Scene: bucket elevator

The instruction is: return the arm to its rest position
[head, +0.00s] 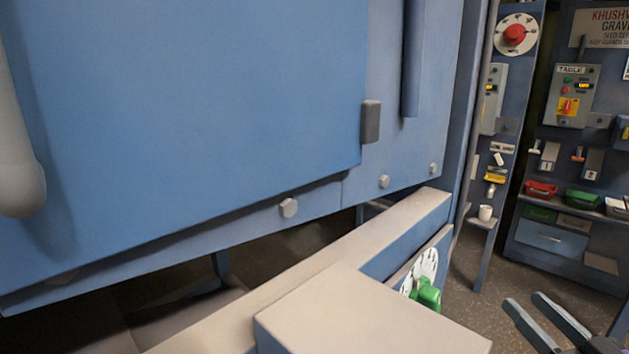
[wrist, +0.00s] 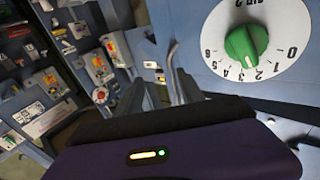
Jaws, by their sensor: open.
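My gripper (head: 548,322) shows at the lower right of the head view, its two grey fingers apart with nothing between them. In the wrist view my gripper (wrist: 162,92) points past the edge of a blue panel (wrist: 190,35), with its fingers empty. A green knob (wrist: 246,45) on a white numbered dial (wrist: 222,62) sits to the right of the fingers, apart from them. The same green knob (head: 428,294) shows in the head view, left of my gripper, partly behind a beige block. Most of my arm is out of view.
A large blue cabinet (head: 190,110) with bolts fills the left. A beige-topped beam (head: 300,285) runs below it. At the back right are a red knob (head: 515,35), a table control box (head: 572,96), and red (head: 541,190) and green (head: 584,199) bins. Open floor (head: 500,266) lies between.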

